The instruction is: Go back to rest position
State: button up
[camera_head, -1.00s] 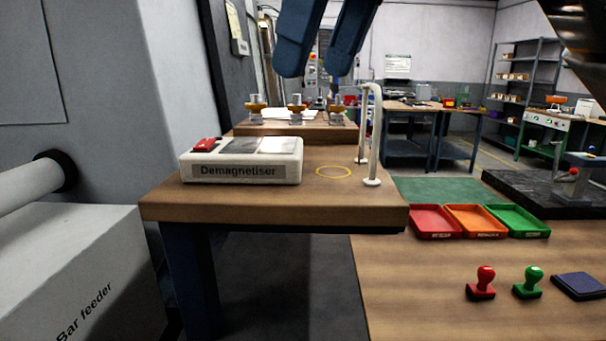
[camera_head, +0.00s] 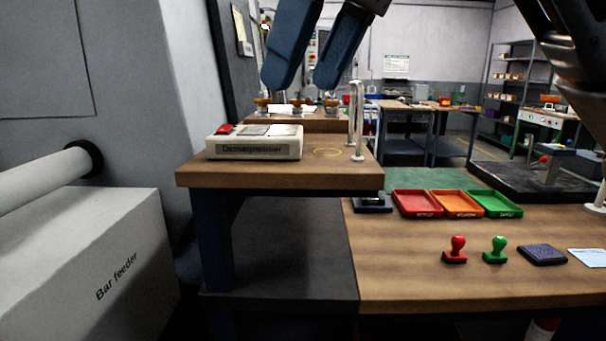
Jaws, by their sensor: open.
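My gripper (camera_head: 296,84) shows at the top of the head view. Its two blue fingers point down and stand apart, with nothing between them. It hangs in the air, and in the picture its tips are above the demagnetiser (camera_head: 255,149). No held object shows. Part of my dark arm is at the upper right.
The demagnetiser, a yellow ring mark and a white looped stand (camera_head: 357,120) are on a small wooden table (camera_head: 280,174). A lower bench (camera_head: 400,290) carries red, orange and green trays, two stamps and a pad. The bar feeder (camera_head: 85,265) stands at left.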

jog(key=w+a+f+m+t+y, duration=0.25)
jog(key=f+y, duration=0.25)
jog(key=f, duration=0.3)
jog(key=w+a+f+m+t+y, duration=0.1)
jog(key=w+a+f+m+y, duration=0.2)
jog(key=f, duration=0.5)
jog(key=s+d+f+m+t+h, duration=0.1)
jog(key=s+d+f+m+t, duration=0.3)
jog(key=f, duration=0.5)
jog(key=s+d+f+m+t+h, duration=0.2)
jog(key=s+d+f+m+t, duration=0.15)
jog(key=f, duration=0.45)
jog(key=s+d+f+m+t+h, duration=0.1)
jog(key=s+d+f+h, duration=0.4)
jog(key=s, duration=0.3)
jog(key=s+d+f+m+t+h, duration=0.1)
jog(key=s+d+f+h, duration=0.1)
jog(key=s+d+f, duration=0.45)
jog(key=s+d+r+n+h, duration=0.1)
jog(key=s+d+r+n, duration=0.1)
jog(key=s, duration=0.7)
jog(key=s+d+r+n+h, duration=0.1)
jog(key=s+d, duration=0.4)
jog(key=s, duration=0.5)
jog(key=shift+r+n+g+h, duration=0.35)
jog(key=shift+r+n, duration=0.35)
jog(key=shift+r, duration=0.25)
